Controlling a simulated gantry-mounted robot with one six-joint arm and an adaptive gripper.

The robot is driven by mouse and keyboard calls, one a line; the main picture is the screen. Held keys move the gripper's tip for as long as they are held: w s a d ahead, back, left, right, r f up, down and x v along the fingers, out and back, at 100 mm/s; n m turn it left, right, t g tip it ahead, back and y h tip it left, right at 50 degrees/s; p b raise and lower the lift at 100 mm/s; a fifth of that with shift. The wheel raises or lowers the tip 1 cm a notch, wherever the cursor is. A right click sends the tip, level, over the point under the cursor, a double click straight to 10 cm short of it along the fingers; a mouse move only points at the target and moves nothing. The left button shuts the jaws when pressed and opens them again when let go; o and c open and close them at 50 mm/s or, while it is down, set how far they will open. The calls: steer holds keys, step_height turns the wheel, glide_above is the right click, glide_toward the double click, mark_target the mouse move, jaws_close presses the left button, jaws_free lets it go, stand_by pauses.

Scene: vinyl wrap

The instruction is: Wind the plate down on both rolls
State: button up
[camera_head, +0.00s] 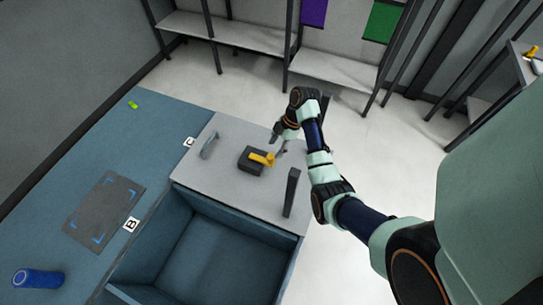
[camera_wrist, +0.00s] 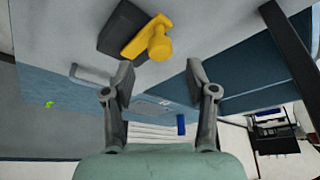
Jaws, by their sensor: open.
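A yellow crank-like handle (camera_head: 263,158) sits on a dark block (camera_head: 251,161) on the grey top (camera_head: 222,186). The handle (camera_wrist: 149,38) and block (camera_wrist: 116,27) also show in the wrist view, beyond my fingertips. My gripper (camera_wrist: 160,80) is open and empty, its two fingers spread apart. In the head view my gripper (camera_head: 281,139) hangs close to the handle, on its right and far side; I cannot tell whether it touches. A blue roll (camera_head: 38,278) lies at the lower left. I cannot tell which part is the plate, and I make out no second roll.
A grey bar handle (camera_head: 209,145) and a dark upright bar (camera_head: 291,192) flank the block. An open blue bin (camera_head: 208,250) is in front. A dark mat (camera_head: 103,209) with blue corner marks and a small green item (camera_head: 133,105) lie on the blue table at left.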

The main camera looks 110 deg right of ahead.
mark_target(271, 156)
steer(key=x, duration=0.5)
steer(key=shift+w+f, duration=0.1)
steer(key=shift+f, duration=0.05)
jaws_close()
